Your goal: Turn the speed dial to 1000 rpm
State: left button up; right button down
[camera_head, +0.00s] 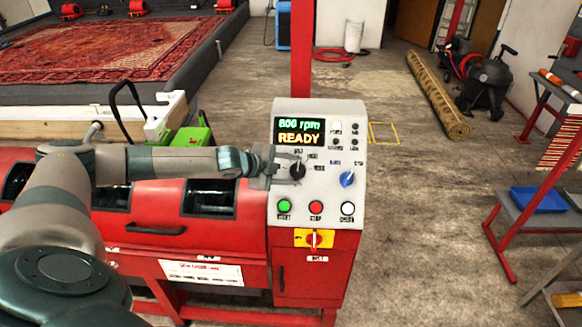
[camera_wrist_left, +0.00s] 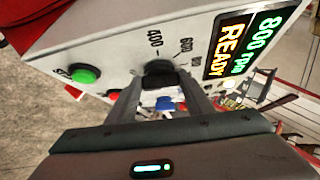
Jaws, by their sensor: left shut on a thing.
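The black speed dial (camera_head: 297,171) sits on the grey sloped control panel (camera_head: 325,104), with printed speed marks around it. The display (camera_head: 299,132) above it reads 800 rpm and READY; the wrist view shows the same text on the display (camera_wrist_left: 243,47). My left gripper (camera_head: 279,169) comes in from the left, with its fingertips at the dial. In the left wrist view the gripper (camera_wrist_left: 160,82) has its fingers on either side of the dial (camera_wrist_left: 159,70), shut on it. The dial's exact pointer angle is hard to read. My right gripper is not in view.
A blue knob (camera_head: 347,179) is right of the dial. Green (camera_head: 284,205), red (camera_head: 316,207) and white (camera_head: 347,208) buttons sit below it. A red and yellow switch (camera_head: 315,239) is lower still. Open floor lies right of the panel.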

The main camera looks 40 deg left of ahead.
pick_arm(q)
jog(key=shift+w+r+m+g, duration=0.15)
jog(key=shift+m+g, duration=0.2)
jog(key=shift+m, duration=0.15)
jog(key=shift+w+r+m+g, duration=0.1)
jog(key=shift+r+m+g, duration=0.05)
jog(key=shift+m+g, duration=0.3)
jog(key=shift+w+m+g, duration=0.15)
jog(key=shift+m+g, duration=1.15)
jog(key=shift+m, duration=0.55)
jog(key=o, duration=1)
jog(key=shift+o, duration=0.2)
jog(key=shift+r, duration=0.1)
jog(key=shift+s+a+r, duration=0.25)
jog(key=shift+s+r, duration=0.15)
jog(key=shift+r, duration=0.1)
jog(key=b+v, duration=0.5)
jog(key=v, duration=1.1)
jog(key=shift+d+r+b, duration=0.15)
jog(key=shift+d+b, duration=0.25)
